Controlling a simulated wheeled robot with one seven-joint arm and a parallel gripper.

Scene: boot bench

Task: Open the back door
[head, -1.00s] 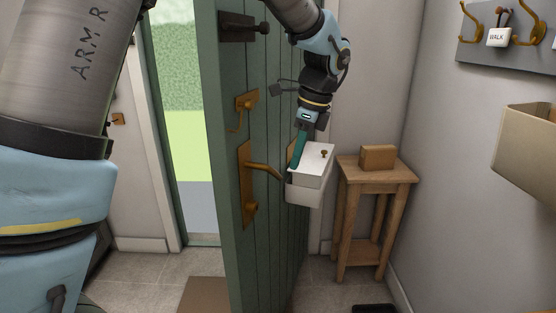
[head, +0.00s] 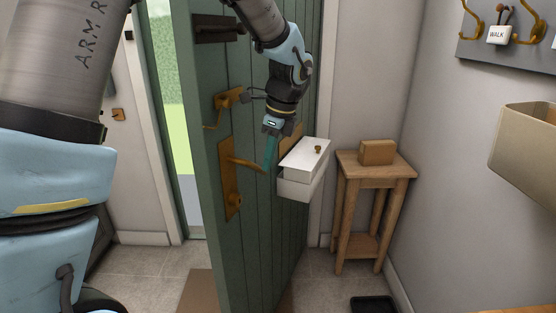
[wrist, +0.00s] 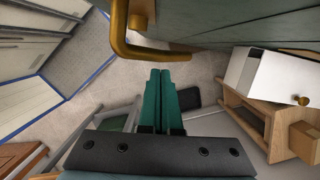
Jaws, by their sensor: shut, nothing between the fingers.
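The green back door (head: 285,225) stands ajar, with daylight showing in the gap at its left. Its brass lever handle (head: 240,161) sits on a plate near the free edge, and a brass latch (head: 228,98) is above it. The lever also shows at the top of the wrist view (wrist: 150,50). My gripper (head: 268,168) is on the room side of the door, close by the lever's tip. Its teal fingers (wrist: 166,75) are shut and empty. In the wrist view they lie just below the lever; I cannot tell whether they touch it.
A white box (head: 305,162) with a knobbed lid is at the door, just right of my gripper. A wooden stand (head: 376,170) with a brown block (head: 378,152) is further right. A beige bin (head: 525,150) and hook rail are on the right wall. A dark tray (head: 374,304) lies on the floor.

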